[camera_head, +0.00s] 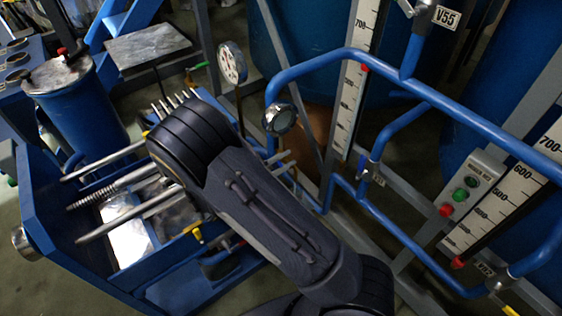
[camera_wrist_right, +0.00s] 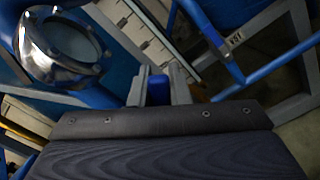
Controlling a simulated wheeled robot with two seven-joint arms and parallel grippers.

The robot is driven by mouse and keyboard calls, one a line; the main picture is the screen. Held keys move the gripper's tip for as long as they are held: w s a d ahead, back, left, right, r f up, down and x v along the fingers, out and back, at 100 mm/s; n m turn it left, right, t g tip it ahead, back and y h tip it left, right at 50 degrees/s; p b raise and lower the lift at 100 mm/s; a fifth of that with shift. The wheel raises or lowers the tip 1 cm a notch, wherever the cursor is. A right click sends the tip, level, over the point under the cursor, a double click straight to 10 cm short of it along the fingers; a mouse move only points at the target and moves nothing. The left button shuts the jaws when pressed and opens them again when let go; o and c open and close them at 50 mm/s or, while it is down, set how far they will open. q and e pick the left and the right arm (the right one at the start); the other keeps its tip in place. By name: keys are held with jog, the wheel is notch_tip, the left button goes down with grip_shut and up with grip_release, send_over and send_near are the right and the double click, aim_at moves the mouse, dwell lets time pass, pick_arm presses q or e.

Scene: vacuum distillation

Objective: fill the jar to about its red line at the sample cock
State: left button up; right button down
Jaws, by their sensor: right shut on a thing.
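In the right wrist view my right gripper (camera_wrist_right: 159,86) is closed, with a small blue piece (camera_wrist_right: 158,92) between its two grey fingers. What that piece belongs to is hidden. In the head view my dark right arm crosses the middle from the lower right and covers its own gripper, so I cannot make out the fingertips there. I cannot make out the jar, its red line or the sample cock in either view. A round sight glass with a bolted metal rim (camera_wrist_right: 62,47) is left of the gripper in the wrist view. My left gripper is in neither view.
Blue pipes (camera_head: 462,123) and level scales (camera_head: 345,105) stand at the right. A button box (camera_head: 466,190) is between them. A dial gauge (camera_head: 232,63) rises behind my arm. A blue rodded machine (camera_head: 55,225) and a blue cylinder (camera_head: 85,108) crowd the left.

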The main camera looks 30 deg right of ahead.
jog(key=shift+s+f+m+b, duration=0.3)
jog(key=shift+m+b, duration=0.15)
jog(key=shift+m, duration=0.25)
jog(key=c, duration=1.4)
grip_release()
jog(key=shift+o, duration=0.2)
jog(key=a, duration=0.7)
jog(key=shift+s+a, duration=0.35)
jog(key=shift+a, duration=0.05)
